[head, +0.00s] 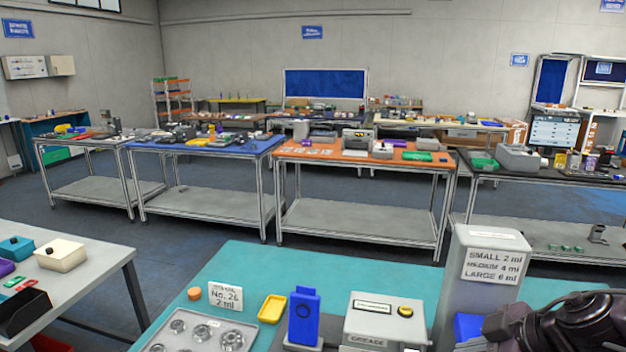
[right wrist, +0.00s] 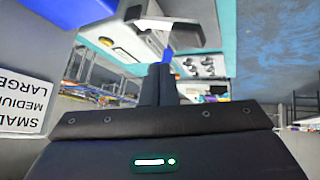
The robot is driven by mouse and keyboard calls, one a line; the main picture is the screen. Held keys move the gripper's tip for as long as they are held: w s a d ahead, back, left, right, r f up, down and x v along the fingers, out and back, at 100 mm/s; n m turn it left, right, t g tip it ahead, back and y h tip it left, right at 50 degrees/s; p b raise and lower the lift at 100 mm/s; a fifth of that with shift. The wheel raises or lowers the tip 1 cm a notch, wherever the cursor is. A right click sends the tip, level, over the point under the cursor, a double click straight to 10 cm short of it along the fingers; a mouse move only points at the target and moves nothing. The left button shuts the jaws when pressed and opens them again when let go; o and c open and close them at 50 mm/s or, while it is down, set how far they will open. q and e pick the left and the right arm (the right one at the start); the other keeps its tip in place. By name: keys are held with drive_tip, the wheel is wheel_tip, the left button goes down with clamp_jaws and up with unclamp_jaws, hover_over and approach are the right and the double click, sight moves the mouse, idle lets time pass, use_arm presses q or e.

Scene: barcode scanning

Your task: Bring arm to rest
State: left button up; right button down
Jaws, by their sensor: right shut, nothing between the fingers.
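My right arm (head: 565,325) shows as dark links at the lower right of the head view, beside the tall grey box (head: 472,275). In the right wrist view my right gripper (right wrist: 160,72) is shut, with its fingers together and nothing between them. Its fingertips point over the teal bench, and no contact with a thing can be made out. My left arm and left gripper are in neither view.
The teal bench (head: 270,262) holds a grease box (head: 375,322), a blue device (head: 303,316), a yellow tray (head: 271,308), an orange cap (head: 194,294) and a metal tray of bearings (head: 158,347). The grey box's sign also shows in the right wrist view (right wrist: 22,103).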

wheel_tip(320, 180, down, 12)
drive_tip(key=s+f+m+t+h, duration=0.1)
drive_tip(key=s+m+t+h, duration=0.1)
drive_tip(key=m+t+h, duration=0.4)
drive_tip(key=s+a+f+m+g+y, duration=0.1)
drive_tip(key=s+a+f+m+g, duration=0.15)
drive_tip(key=s+g, duration=0.3)
drive_tip(key=s+a+f+m+g, duration=0.1)
drive_tip(key=s+a+f+g, duration=0.25)
drive_tip(key=s, duration=0.35)
wheel_tip(320, 180, down, 33)
drive_tip(key=s+d+g+b, duration=0.1)
drive_tip(key=s+b, duration=0.1)
drive_tip(key=s+d+f+b, duration=0.1)
drive_tip(key=s+f, duration=0.8)
drive_tip(key=s+d+f+g+b, duration=0.1)
drive_tip(key=s+d+f, duration=0.1)
drive_tip(key=s+f, duration=0.8)
drive_tip(key=shift+s+d+f+g, duration=0.2)
drive_tip(key=shift+s+d+g, duration=0.05)
drive_tip(key=shift+d+g, duration=0.05)
